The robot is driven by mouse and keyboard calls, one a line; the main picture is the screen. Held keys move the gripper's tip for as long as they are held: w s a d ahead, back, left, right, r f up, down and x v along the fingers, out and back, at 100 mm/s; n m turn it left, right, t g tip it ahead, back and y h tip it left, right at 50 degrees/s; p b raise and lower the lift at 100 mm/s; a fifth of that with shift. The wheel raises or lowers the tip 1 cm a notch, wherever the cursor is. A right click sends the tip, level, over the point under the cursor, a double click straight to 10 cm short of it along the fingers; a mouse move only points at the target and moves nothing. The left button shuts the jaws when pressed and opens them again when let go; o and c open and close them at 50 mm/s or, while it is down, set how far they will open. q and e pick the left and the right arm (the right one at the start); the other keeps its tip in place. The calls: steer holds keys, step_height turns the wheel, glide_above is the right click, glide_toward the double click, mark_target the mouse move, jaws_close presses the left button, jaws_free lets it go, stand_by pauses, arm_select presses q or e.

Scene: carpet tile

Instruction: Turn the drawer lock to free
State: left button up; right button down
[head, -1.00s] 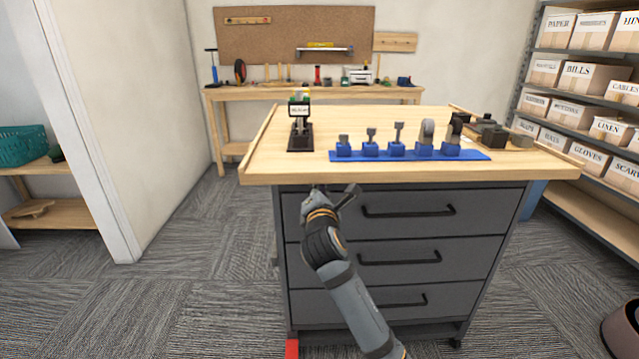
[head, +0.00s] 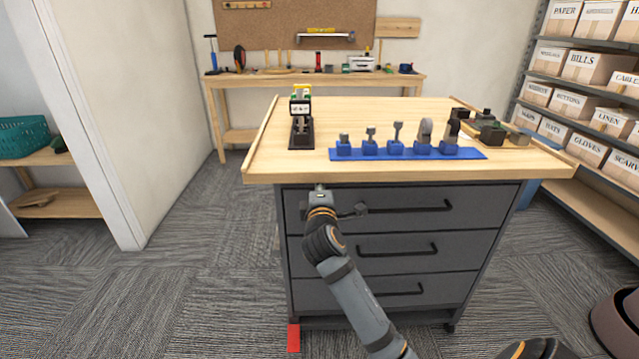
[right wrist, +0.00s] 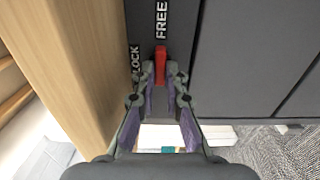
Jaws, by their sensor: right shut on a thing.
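The drawer lock has a small red lever (right wrist: 160,55) on the dark cabinet front, seen in the right wrist view. A FREE label (right wrist: 161,20) lies straight beyond the lever's far end, and a LOCK label (right wrist: 135,63) is off to its left side. The lever lies lengthwise in line with FREE. My right gripper (right wrist: 160,74) is shut on the lever's near end. In the head view my right gripper (head: 319,192) is at the upper left of the top drawer (head: 400,190) and hides the lock. My left gripper is not in view.
The wooden worktop (head: 370,110) overhangs the drawers closely above my gripper. A black drawer handle (head: 415,209) lies just right of it. A blue tool holder (head: 405,154) and a black stand (head: 301,130) are on the worktop. Carpet to the left is clear.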

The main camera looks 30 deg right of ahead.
stand_by(0.5)
steer(key=c, duration=1.4)
jaws_free()
steer(key=v, duration=0.7)
steer(key=shift+s, duration=0.25)
steer(key=shift+a, duration=0.1)
